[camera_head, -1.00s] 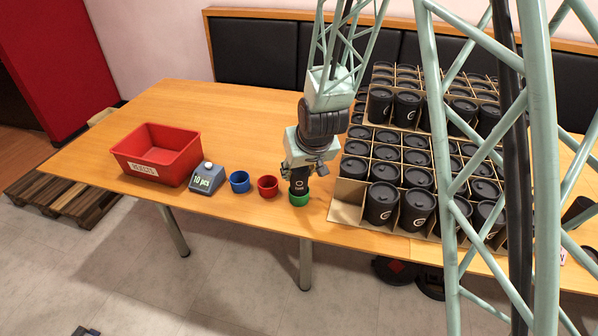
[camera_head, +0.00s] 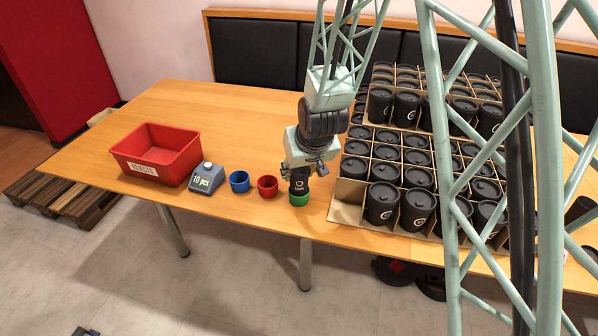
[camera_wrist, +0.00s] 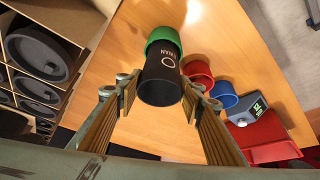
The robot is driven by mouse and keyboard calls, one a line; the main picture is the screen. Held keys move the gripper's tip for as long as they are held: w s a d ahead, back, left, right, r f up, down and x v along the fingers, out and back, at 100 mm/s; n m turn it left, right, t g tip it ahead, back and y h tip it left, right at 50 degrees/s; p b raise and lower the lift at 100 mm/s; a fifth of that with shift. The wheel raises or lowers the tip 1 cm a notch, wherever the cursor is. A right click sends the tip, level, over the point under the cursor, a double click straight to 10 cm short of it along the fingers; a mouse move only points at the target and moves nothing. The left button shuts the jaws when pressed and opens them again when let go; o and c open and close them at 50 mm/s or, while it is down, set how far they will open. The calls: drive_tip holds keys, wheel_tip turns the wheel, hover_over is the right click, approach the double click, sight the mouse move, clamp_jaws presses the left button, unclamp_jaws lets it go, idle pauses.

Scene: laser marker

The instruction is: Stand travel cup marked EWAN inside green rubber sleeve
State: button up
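The black travel cup (camera_head: 298,185) is upright at the table's front edge, its lower end inside the green rubber sleeve (camera_head: 299,200). In the wrist view the cup (camera_wrist: 160,80) shows a white ring and a name that looks like EWAN. The green sleeve (camera_wrist: 163,36) surrounds its far end there. My gripper (camera_head: 306,168) is above the sleeve, with its fingers (camera_wrist: 160,92) on either side of the cup's upper part. The pads appear to touch it. The cup's base is hidden in the sleeve.
A divided carton (camera_head: 348,213) of black cups is close on the right. The table behind is clear.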

drive_tip(key=shift+f, duration=1.8)
idle(0.6)
drive_tip(key=o, duration=0.7)
drive_tip(key=o, duration=0.6)
drive_tip(key=shift+c, duration=0.2)
wheel_tip(320, 180, up, 8)
drive_tip(key=p, duration=0.3)
idle(0.8)
idle(0.5)
drive_tip(key=shift+r, duration=0.1)
